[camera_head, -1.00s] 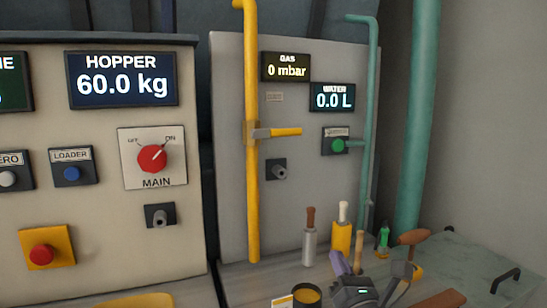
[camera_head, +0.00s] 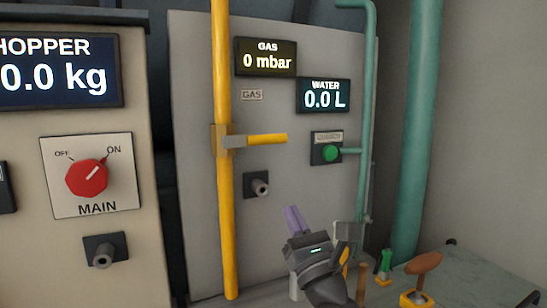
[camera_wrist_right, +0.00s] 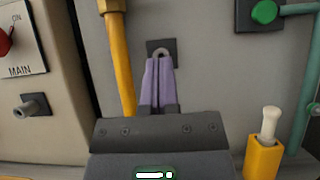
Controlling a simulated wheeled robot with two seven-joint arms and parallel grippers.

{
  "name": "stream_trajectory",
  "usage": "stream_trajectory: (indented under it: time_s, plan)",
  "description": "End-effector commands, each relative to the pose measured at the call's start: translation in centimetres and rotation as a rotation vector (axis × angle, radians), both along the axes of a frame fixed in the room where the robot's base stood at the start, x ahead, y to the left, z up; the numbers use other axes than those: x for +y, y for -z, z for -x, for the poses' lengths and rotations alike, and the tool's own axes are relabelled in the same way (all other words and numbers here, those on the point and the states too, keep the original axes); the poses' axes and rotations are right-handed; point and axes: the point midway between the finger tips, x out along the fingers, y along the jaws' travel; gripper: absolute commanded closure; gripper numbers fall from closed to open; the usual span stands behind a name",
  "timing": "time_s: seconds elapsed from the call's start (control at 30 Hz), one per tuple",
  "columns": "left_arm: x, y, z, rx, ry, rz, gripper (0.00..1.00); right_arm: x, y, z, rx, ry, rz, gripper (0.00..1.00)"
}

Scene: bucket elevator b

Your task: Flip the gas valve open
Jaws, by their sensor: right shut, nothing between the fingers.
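The gas valve has a yellow lever handle (camera_head: 267,139) that sticks out level to the right from the yellow gas pipe (camera_head: 224,200). The gas display (camera_head: 266,57) above it reads 0 mbar. My right gripper (camera_head: 292,217) is below and a little right of the handle, apart from it, in front of the grey panel. Its purple fingers are shut and empty; they also show in the right wrist view (camera_wrist_right: 158,82), pointing at the panel beside the yellow pipe. The valve handle is out of the wrist view. My left gripper is not in view.
A dark knob (camera_head: 257,186) sits on the panel under the handle. A green water button (camera_head: 330,153) and a green pipe (camera_head: 368,100) are to the right. The red MAIN switch (camera_head: 87,177) points to ON. A yellow-based tool (camera_wrist_right: 264,150) stands low right.

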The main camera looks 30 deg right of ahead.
Motion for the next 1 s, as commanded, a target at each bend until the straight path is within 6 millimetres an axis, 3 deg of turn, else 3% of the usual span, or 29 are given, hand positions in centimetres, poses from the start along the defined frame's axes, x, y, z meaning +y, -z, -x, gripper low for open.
stream_trajectory:
  time_s: [0.4, 0.5, 0.6, 1.0]
  plan:
    - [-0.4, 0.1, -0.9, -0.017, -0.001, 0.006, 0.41, -0.4, -5.0, -7.4, -0.002, 0.001, 0.0, 1.0]
    - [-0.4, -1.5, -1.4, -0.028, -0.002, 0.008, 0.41, -0.4, -7.4, -7.5, -0.003, 0.0, 0.002, 1.0]
    - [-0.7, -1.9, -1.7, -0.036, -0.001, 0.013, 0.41, -0.4, -8.4, -7.7, -0.003, 0.0, 0.002, 1.0]
    - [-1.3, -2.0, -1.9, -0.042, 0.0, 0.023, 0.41, -0.5, -8.7, -7.9, 0.0, 0.001, 0.001, 1.0]
